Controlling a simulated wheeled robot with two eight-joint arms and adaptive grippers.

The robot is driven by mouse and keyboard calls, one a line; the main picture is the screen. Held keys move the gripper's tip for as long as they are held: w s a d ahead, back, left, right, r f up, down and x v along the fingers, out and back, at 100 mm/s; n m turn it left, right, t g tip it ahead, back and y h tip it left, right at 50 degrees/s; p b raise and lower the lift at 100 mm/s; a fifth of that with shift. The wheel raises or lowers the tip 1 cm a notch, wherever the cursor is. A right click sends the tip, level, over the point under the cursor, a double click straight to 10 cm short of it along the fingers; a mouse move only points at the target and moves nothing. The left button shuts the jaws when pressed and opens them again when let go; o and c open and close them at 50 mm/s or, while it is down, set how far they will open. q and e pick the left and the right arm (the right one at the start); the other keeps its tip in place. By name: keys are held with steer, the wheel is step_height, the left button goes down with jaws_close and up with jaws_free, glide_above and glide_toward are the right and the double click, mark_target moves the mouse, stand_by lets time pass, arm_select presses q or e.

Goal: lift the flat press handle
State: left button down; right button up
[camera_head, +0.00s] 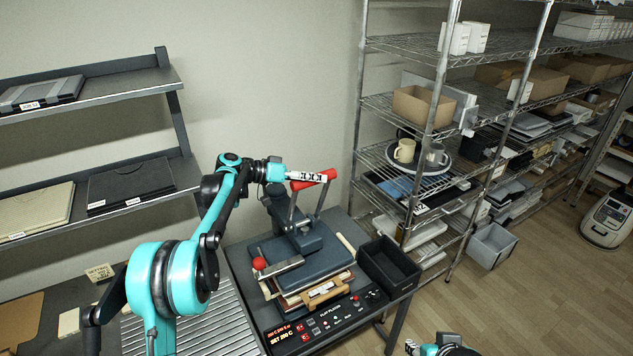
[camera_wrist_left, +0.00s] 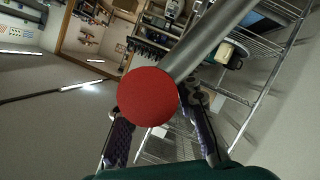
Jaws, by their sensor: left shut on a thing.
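The flat press (camera_head: 290,245) stands on the bench in the head view, with a dark grey upper plate over a stack of layers. Its handle (camera_head: 329,174) is a red grip on grey arms that rise upright at the back of the press. My left gripper (camera_head: 312,177) is shut on the handle's red grip. In the left wrist view, the grip's round red end (camera_wrist_left: 147,97) and a grey bar lie between the two fingers. The fingers partly hide the grip in the head view.
A control panel (camera_head: 322,322) faces the front of the press. A red-knobbed lever (camera_head: 260,264) sits at its left. A black bin (camera_head: 389,266) stands to its right. A wire shelf (camera_head: 425,187) with mugs and boxes stands close by on the right. Wall shelves (camera_head: 120,195) are at left.

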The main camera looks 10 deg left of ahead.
arm_select(q)
steer(key=shift+w+r, duration=0.15)
steer(key=c, duration=1.3)
jaws_free()
steer(key=shift+o, duration=0.6)
steer(key=shift+w+a, duration=0.1)
steer(key=v, duration=1.2)
steer(key=shift+f, duration=0.25)
steer(key=shift+a, duration=0.15)
